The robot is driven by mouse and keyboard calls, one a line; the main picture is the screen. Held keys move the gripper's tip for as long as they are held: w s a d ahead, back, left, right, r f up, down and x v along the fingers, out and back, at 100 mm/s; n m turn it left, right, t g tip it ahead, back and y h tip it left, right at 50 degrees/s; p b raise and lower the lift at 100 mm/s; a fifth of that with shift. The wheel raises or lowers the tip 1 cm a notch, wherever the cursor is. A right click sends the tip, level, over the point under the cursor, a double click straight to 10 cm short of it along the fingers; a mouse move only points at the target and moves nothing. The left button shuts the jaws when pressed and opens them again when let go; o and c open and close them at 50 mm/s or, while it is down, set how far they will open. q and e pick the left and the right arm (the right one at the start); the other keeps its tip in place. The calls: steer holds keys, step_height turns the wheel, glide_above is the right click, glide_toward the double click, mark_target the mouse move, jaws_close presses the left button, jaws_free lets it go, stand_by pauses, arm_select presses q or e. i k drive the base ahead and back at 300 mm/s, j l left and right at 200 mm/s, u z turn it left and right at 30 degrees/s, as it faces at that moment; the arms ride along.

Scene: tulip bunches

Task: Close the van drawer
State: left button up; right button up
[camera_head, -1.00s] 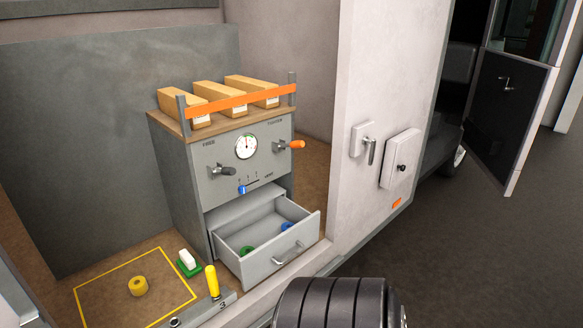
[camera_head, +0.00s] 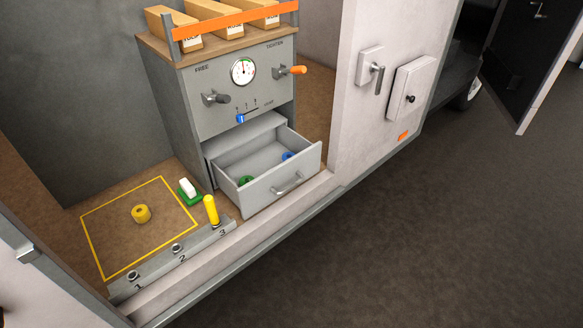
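The van drawer (camera_head: 268,190) is a grey drawer pulled open at the bottom of a grey cabinet (camera_head: 190,120) inside the van.
On the van floor, a yellow roll (camera_head: 141,213) sits inside a yellow outline. A green and white block (camera_head: 189,191) and a yellow handle (camera_head: 211,209) on a numbered rail stand left of the drawer. Dark ground outside is clear.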

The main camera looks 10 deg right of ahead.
mark_target(260, 158)
steer(key=i+j+z, duration=0.25)
steer(key=i, duration=0.2)
steer(key=i+j+z, duration=0.25)
steer(key=i, duration=0.2)
steer(key=l, duration=0.1)
